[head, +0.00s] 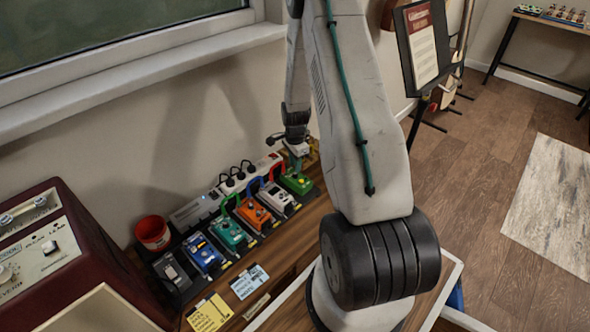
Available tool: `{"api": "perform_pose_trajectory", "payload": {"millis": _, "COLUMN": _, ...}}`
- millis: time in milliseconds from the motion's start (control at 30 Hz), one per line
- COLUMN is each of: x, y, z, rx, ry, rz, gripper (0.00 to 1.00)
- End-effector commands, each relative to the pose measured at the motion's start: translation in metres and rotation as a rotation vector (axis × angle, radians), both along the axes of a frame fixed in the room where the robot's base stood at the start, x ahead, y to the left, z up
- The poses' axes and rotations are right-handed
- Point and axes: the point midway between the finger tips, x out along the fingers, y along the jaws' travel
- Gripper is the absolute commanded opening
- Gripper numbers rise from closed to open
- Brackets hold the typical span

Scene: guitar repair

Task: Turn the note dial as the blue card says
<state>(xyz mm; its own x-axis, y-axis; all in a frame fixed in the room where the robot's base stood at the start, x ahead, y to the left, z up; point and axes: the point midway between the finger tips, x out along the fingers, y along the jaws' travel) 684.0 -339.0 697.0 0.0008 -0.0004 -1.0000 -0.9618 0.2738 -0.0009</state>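A light blue card (250,281) with small writing lies on the wooden bench in front of the pedals; its words are too small to read. My gripper (298,162) points down at the far right end of the pedal row, over or close behind the green pedal (297,183). It is small and partly dark in the head view, so I cannot see whether its fingers are open or touching anything. No dial marked for notes can be made out; any dial near the gripper is too small or hidden.
A row holds black, blue (203,254), teal (231,235), orange (254,215) and white (279,201) pedals. A power strip (248,175) runs behind. A red cup (153,233), yellow card (209,313) and dark red amplifier (60,245) are at left. A music stand (424,45) stands at right.

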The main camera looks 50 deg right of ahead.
Motion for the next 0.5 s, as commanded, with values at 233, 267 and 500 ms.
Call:
{"api": "perform_pose_trajectory", "payload": {"millis": 233, "x": 0.0, "y": 0.0, "z": 0.033, "rx": 0.0, "ry": -0.001, "rz": 0.0, "gripper": 0.27}}
{"api": "perform_pose_trajectory", "payload": {"millis": 267, "x": 0.0, "y": 0.0, "z": 0.035, "rx": 0.0, "ry": -0.001, "rz": 0.0, "gripper": 0.27}}
{"api": "perform_pose_trajectory", "payload": {"millis": 500, "x": 0.0, "y": 0.0, "z": 0.037, "rx": 0.0, "ry": 0.001, "rz": 0.0, "gripper": 0.27}}
